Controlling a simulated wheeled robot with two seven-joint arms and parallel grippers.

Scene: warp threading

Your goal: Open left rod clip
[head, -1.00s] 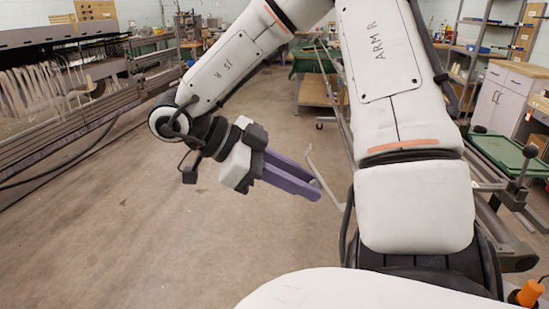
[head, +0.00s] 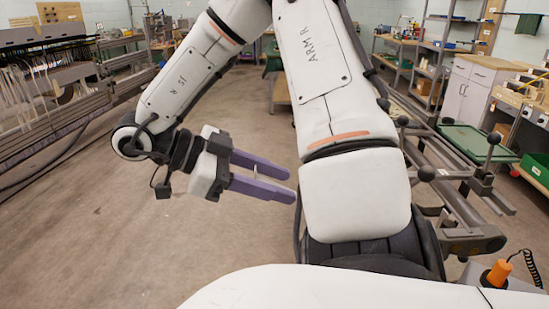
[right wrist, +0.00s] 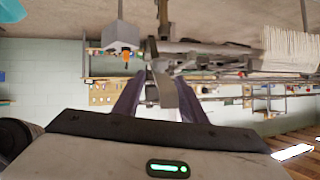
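My right gripper (head: 290,184), with two purple fingers, points right in the head view, left of my own white arm. Its fingers are parallel with a clear gap, so it is open. A small pale sliver (head: 257,172) shows between the fingers; I cannot tell what it is. In the right wrist view the fingers stand either side of a grey metal strip (right wrist: 165,85). I cannot tell whether this strip is the left rod clip, or whether anything touches it. No rod clip can be made out clearly in the head view. My left gripper is not in view.
A grey metal frame (head: 455,200) with black knobs runs along the right, beside a green tray (head: 478,140). A machine with pale warp threads (head: 45,90) stands at the left. An orange handle (head: 499,273) is at lower right. The floor (head: 230,240) around the gripper is open.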

